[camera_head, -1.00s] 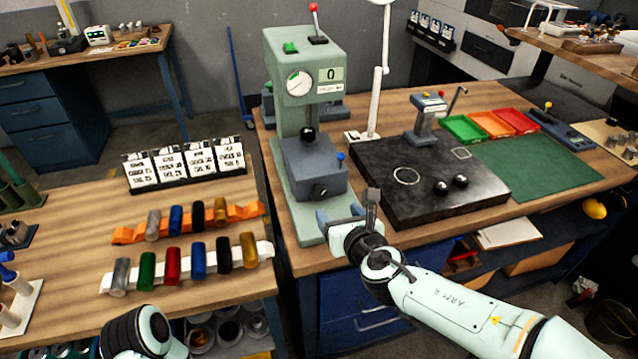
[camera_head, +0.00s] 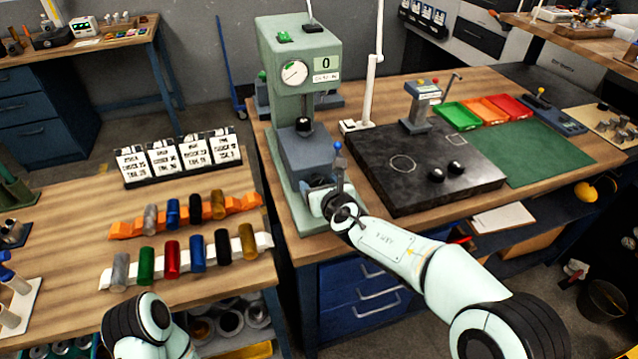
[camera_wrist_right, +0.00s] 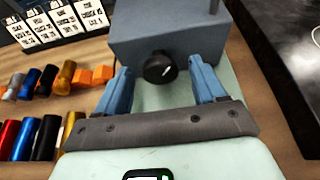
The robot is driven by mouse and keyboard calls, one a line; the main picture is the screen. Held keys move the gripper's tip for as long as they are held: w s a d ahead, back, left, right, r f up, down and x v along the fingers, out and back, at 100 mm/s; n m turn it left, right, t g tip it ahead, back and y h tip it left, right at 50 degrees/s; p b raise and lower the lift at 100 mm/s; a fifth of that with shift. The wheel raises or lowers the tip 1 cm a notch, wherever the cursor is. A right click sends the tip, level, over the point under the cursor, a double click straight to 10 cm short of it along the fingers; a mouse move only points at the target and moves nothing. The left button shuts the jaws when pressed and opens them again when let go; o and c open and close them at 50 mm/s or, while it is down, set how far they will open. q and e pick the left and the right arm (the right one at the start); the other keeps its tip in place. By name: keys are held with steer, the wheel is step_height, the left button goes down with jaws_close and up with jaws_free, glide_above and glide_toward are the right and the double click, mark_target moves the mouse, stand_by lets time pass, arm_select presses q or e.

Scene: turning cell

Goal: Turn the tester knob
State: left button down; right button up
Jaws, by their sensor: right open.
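The tester (camera_head: 300,60) is a tall pale green machine with a round dial and a display reading 0. Its grey-blue lower block (camera_head: 305,152) carries a black knob on the front. In the right wrist view the knob (camera_wrist_right: 160,67) sits between and just ahead of the two blue fingers of my right gripper (camera_wrist_right: 162,85). The fingers are apart, with a gap on each side of the knob. In the head view my right gripper (camera_head: 325,190) is at the front of the block and hides most of the knob. My left gripper is out of view; only part of that arm shows.
A black plate (camera_head: 440,195) with two dark balls lies right of the tester. Coloured cylinders on an orange rack (camera_head: 125,229) and a white rack (camera_head: 105,283) stand on the left table, with label cards (camera_head: 180,160) behind them. A white post (camera_head: 372,90) stands behind the plate.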

steer(key=shift+w+a+f, duration=0.15)
steer(key=shift+w+f, duration=0.1)
steer(key=shift+w, duration=0.2)
steer(key=c, duration=1)
